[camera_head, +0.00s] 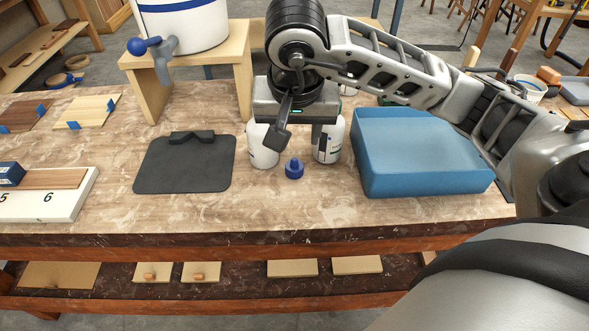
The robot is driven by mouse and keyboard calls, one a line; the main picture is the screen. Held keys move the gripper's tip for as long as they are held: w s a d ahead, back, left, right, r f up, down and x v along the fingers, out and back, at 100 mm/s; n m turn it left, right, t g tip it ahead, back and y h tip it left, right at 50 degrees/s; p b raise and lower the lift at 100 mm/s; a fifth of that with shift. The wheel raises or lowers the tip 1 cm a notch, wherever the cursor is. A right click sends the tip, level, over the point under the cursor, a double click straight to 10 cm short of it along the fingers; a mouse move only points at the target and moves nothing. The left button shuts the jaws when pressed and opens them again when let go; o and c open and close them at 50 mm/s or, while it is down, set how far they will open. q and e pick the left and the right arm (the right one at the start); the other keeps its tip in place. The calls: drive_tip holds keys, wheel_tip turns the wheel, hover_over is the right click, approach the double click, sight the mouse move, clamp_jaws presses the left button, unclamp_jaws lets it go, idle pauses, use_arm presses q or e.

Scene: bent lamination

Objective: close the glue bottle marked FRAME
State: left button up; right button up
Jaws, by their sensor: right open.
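Two white bottles stand upright on the bench, a left bottle (262,147) and a right bottle (329,142). Their tops are hidden behind my right gripper, and I cannot read which is marked FRAME. A small blue cap (294,169) sits on the bench between them, a little nearer the front edge. My right gripper (299,137) points down above and behind the cap, its fingers apart, with nothing seen between them. One finger overlaps the left bottle in the picture and the other the right bottle; I cannot tell whether they touch. My left gripper is out of view.
A blue tray (425,178) stands close to the right of the bottles. A dark clipboard-like plate (185,165) lies to the left. A wooden stand (243,75) with a white container (185,22) is behind. The bench front before the cap is clear.

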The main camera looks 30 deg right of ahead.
sight(294, 160)
drive_tip(key=x, duration=0.6)
drive_tip(key=shift+w+p+x, duration=0.15)
drive_tip(key=shift+p+x, duration=0.1)
drive_tip(key=shift+x, duration=1.05)
drive_tip(key=shift+w+p+x, duration=0.1)
drive_tip(key=shift+p+x, duration=0.15)
drive_tip(key=shift+x, duration=1)
drive_tip(key=shift+c, duration=0.3)
drive_tip(key=shift+r, duration=0.1)
drive_tip(key=c, duration=0.7)
